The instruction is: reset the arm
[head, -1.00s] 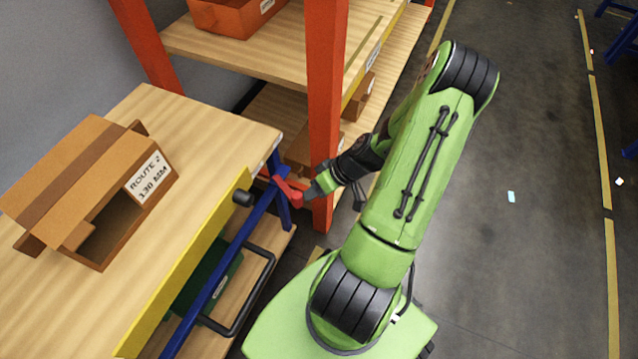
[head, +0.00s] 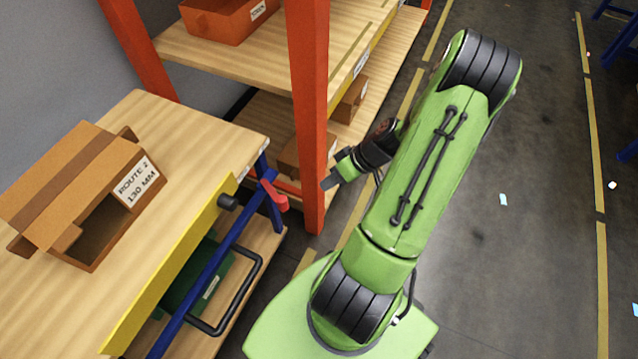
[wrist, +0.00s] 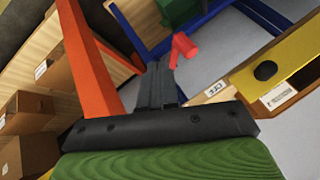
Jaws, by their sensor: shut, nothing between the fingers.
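My gripper (head: 328,184) is in the head view to the right of the table's corner, in front of the orange rack post. In the wrist view its fingers (wrist: 161,72) are together, with nothing between them. A red lever (head: 274,196) sits on the blue bar at the table's corner. In the head view it lies left of my gripper, with a clear gap between them. In the wrist view the red lever (wrist: 182,48) shows just beyond the fingertips. My green arm is bent over my base.
A wooden table (head: 190,125) with a yellow edge carries a cardboard box (head: 85,190) labelled "ROUTE 2 130 MM". An orange post (head: 308,110) and shelves holding boxes stand close beside my gripper. Open floor (head: 530,260) lies to the right.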

